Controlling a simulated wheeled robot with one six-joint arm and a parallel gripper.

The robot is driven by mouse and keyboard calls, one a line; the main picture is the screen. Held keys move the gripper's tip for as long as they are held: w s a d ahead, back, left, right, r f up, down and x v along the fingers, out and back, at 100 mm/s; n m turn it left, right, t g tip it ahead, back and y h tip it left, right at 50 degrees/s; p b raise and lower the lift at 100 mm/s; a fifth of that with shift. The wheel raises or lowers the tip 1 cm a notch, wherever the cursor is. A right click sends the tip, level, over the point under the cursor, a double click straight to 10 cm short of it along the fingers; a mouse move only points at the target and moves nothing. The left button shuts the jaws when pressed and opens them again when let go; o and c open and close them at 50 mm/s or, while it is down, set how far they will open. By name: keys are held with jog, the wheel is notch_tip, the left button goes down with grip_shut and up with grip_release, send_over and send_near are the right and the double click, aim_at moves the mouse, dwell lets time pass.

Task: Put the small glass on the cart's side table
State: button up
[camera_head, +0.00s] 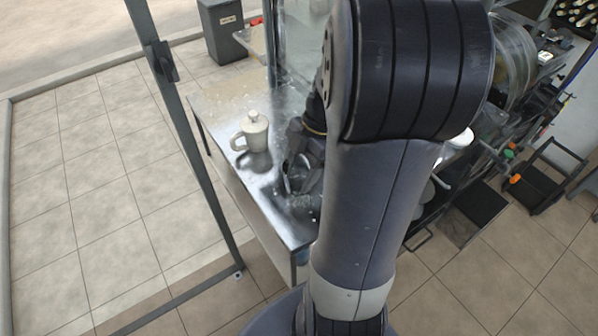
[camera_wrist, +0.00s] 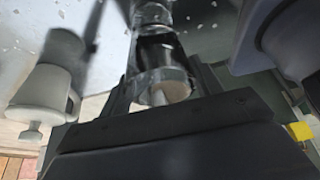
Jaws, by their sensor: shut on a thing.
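My gripper (camera_head: 303,178) is low over the metal side table (camera_head: 225,105), near its front part. It is shut on the small glass (camera_wrist: 166,88), which shows between the fingers in the wrist view. In the head view my arm and fingers hide most of the glass. I cannot tell whether the glass touches the table top.
A cream lidded jug (camera_head: 252,131) with a handle stands on the table to the left of my gripper; it also shows in the wrist view (camera_wrist: 46,92). A dark metal post (camera_head: 185,125) stands left of the table. A grey bin (camera_head: 221,30) stands behind.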

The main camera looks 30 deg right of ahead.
jog(key=shift+f, duration=0.9)
jog(key=shift+f, duration=0.2)
jog(key=o, duration=1)
jog(key=shift+r, duration=0.1)
jog(key=shift+r, duration=0.1)
jog(key=v, duration=1.2)
